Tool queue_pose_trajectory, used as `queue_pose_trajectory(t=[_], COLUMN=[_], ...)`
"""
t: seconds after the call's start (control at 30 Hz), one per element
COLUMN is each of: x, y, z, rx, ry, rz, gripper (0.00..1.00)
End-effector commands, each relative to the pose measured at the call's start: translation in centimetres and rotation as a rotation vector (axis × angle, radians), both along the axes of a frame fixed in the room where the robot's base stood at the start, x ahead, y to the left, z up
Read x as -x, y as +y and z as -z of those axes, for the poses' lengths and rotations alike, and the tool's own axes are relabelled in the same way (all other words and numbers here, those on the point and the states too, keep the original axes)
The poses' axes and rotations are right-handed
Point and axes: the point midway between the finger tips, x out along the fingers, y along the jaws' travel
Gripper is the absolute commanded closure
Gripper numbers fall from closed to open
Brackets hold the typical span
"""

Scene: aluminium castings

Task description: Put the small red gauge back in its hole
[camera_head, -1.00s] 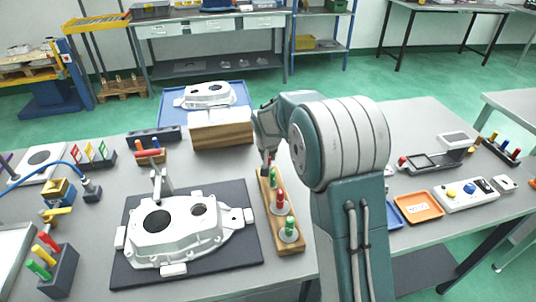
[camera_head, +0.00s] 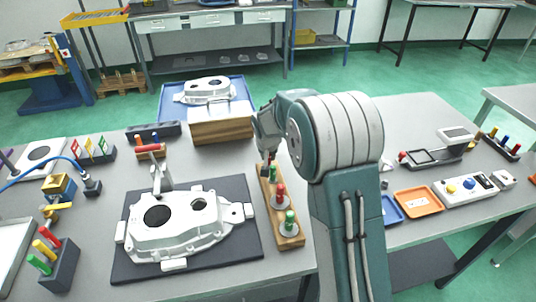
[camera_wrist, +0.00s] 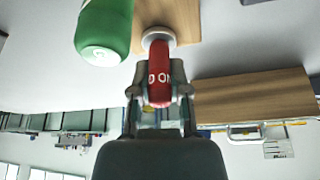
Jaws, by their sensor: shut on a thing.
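In the wrist view my gripper (camera_wrist: 160,92) is shut on the small red gauge (camera_wrist: 159,75), which has white letters on its handle. Its pale round collar (camera_wrist: 158,36) lies over or against the end of the wooden rack (camera_wrist: 185,18); I cannot tell whether it is seated. A larger green gauge (camera_wrist: 104,32) is just left of it. In the head view the wooden rack (camera_head: 291,241) holds a red gauge (camera_head: 281,194) and a green gauge (camera_head: 289,222) at its near end. My gripper (camera_head: 267,160) is at the far end, partly hidden by my arm.
A pale casting (camera_head: 172,228) lies on a dark mat (camera_head: 240,262) left of the rack. An orange tray (camera_head: 418,202) is to the right of my arm.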

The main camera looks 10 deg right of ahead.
Motion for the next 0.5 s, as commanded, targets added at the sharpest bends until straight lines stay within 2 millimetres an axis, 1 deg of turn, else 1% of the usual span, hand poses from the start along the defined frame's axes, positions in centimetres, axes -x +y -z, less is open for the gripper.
queue_pose_trajectory(t=[0.07, 0.1, 0.13, 0.17, 0.5], x=[0.0, 0.0, 0.0, 0.0, 0.01], y=[0.0, 0.0, 0.0, 0.0, 0.0], z=[0.2, 0.14, 0.13, 0.13, 0.1], rx=[0.0, 0.0, 0.0, 0.0, 0.0], ry=[0.0, 0.0, 0.0, 0.0, 0.0], rz=[0.0, 0.0, 0.0, 0.0, 0.0], gripper=[1.0, 0.6, 0.46, 0.37, 0.37])
